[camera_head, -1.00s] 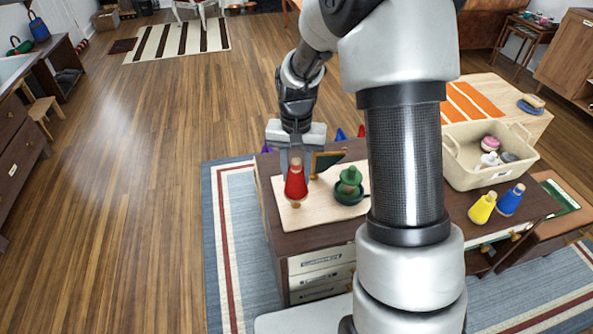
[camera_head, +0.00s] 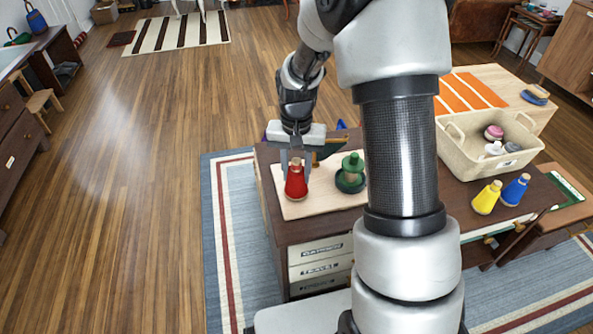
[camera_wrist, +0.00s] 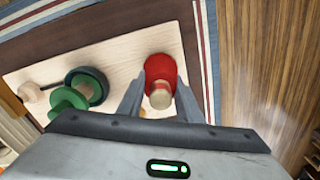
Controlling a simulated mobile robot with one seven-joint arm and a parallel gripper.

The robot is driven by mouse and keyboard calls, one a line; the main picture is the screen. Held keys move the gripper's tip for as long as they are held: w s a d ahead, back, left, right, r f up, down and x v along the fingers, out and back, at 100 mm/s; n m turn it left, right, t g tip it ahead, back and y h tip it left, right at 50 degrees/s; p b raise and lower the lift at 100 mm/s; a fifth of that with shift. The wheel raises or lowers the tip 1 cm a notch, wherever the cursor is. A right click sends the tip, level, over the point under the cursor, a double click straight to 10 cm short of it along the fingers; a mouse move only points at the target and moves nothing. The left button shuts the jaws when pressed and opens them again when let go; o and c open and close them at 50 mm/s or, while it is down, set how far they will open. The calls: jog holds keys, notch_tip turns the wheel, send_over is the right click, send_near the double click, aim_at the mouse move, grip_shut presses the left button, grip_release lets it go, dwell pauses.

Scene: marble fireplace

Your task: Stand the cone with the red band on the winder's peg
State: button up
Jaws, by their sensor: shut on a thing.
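The red cone (camera_head: 296,181), with a pale wooden tip, stands upright at the left part of the light wooden board (camera_head: 295,210). It also shows in the wrist view (camera_wrist: 160,70), seen from above. My gripper (camera_head: 295,164) is shut on its upper part, with one finger on each side. The cone's base hides any peg beneath it, so I cannot tell whether it is seated or just above the board. A green winder part with a dark green dish (camera_head: 350,181) is on the board to the right of the cone.
A cream basket (camera_head: 487,145) with several items stands right of my arm. My arm hides the tabletop's middle. Floor to the left is open.

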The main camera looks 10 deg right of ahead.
jog(key=o, duration=1.2)
notch_tip(320, 180, up, 17)
jog(key=p, duration=0.3)
jog(key=shift+r+p, duration=0.2)
jog(key=shift+p, duration=0.2)
jog(key=shift+r, duration=0.1)
